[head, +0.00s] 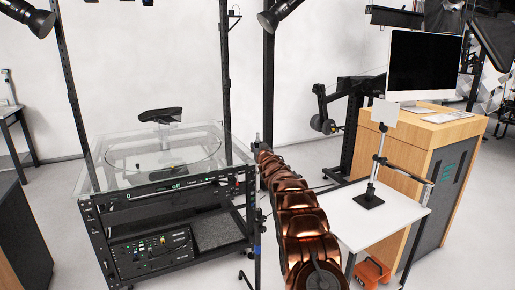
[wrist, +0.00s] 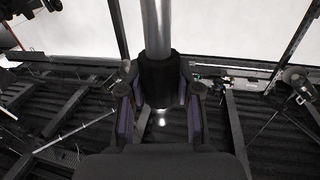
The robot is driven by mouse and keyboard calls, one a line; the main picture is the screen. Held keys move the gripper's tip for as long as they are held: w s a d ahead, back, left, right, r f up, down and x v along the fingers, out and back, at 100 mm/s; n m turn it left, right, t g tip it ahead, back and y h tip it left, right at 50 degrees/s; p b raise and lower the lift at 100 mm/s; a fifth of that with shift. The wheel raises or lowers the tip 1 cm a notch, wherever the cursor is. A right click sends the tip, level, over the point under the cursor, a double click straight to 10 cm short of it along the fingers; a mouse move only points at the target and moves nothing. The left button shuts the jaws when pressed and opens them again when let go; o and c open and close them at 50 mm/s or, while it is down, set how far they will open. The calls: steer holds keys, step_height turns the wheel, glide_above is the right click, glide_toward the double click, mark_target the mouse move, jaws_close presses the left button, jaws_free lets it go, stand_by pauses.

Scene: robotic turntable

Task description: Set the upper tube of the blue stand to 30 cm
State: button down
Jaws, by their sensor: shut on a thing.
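A slim stand with a blue band (head: 257,249) rises beside the rack's right front corner in the head view. My copper-coloured arm reaches to its upper part and hides much of that end. In the wrist view, a silver upper tube (wrist: 157,28) runs upright into a thicker black collar (wrist: 157,75). My gripper (wrist: 158,84) has a finger on each side of the collar and is shut on it. The gripper's fingertips are hard to make out in the head view. No scale for the tube's length is readable.
A glass-topped turntable (head: 118,158) on a black equipment rack stands just left of the stand, with a dark shoe (head: 160,114) raised above the glass. A white table (head: 335,215) with a small clamp stand is on the right, before a wooden desk (head: 440,130) with a monitor.

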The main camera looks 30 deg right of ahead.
steer(key=shift+r, duration=0.15)
steer(key=c, duration=0.8)
jaws_free()
steer(key=shift+o, duration=0.2)
steer(key=shift+s, duration=0.15)
steer(key=v, duration=1.1)
steer(key=shift+s, duration=0.35)
steer(key=shift+a, duration=0.15)
